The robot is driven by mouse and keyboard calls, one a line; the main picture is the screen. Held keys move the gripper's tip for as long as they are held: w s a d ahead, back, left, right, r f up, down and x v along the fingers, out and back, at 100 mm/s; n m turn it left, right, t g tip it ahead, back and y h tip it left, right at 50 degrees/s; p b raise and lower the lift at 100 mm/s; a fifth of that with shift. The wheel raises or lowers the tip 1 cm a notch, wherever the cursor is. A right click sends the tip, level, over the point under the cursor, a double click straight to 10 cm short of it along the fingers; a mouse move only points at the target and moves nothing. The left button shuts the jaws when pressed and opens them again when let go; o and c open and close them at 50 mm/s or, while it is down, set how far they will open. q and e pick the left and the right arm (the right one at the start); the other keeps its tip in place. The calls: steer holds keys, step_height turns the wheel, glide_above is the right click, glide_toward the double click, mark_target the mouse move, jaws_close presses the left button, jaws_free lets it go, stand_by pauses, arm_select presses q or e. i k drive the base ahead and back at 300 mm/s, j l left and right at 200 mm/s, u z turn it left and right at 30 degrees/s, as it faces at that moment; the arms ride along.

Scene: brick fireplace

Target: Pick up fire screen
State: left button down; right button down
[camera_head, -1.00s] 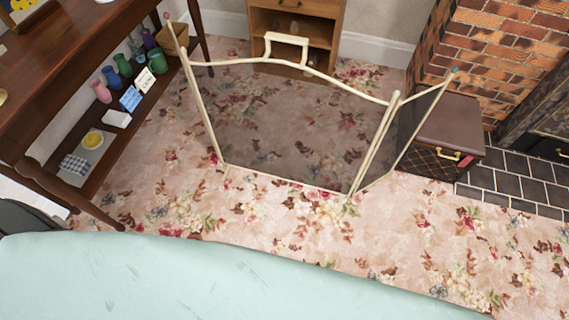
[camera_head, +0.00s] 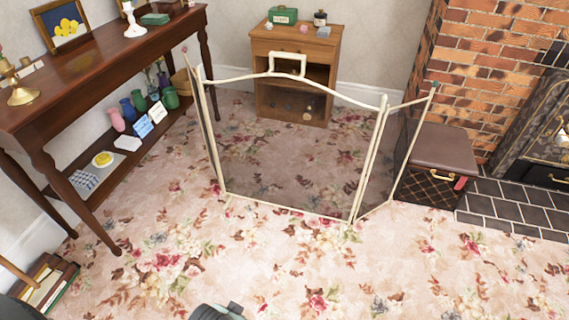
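The fire screen (camera_head: 290,158) stands upright on the floral carpet in the middle of the view. It has a cream frame, dark see-through mesh, folded side panels and a cream handle (camera_head: 287,64) at the top centre. Neither of my grippers can be made out in the head view, and nothing touches the screen. A small dark grey-green part shows at the bottom edge, too cut off to identify.
A wooden console table (camera_head: 100,62) with vases on its lower shelf stands left. A small wooden cabinet (camera_head: 262,45) is behind the screen. A brown-topped box (camera_head: 442,148) and brick fireplace (camera_head: 490,60) are right. Carpet (camera_head: 290,255) before the screen is clear.

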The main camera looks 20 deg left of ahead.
mark_target(286, 141)
steer(key=i+j, duration=0.4)
steer(key=j, duration=0.2)
steer(key=i+j, duration=0.45)
steer(key=j, duration=0.1)
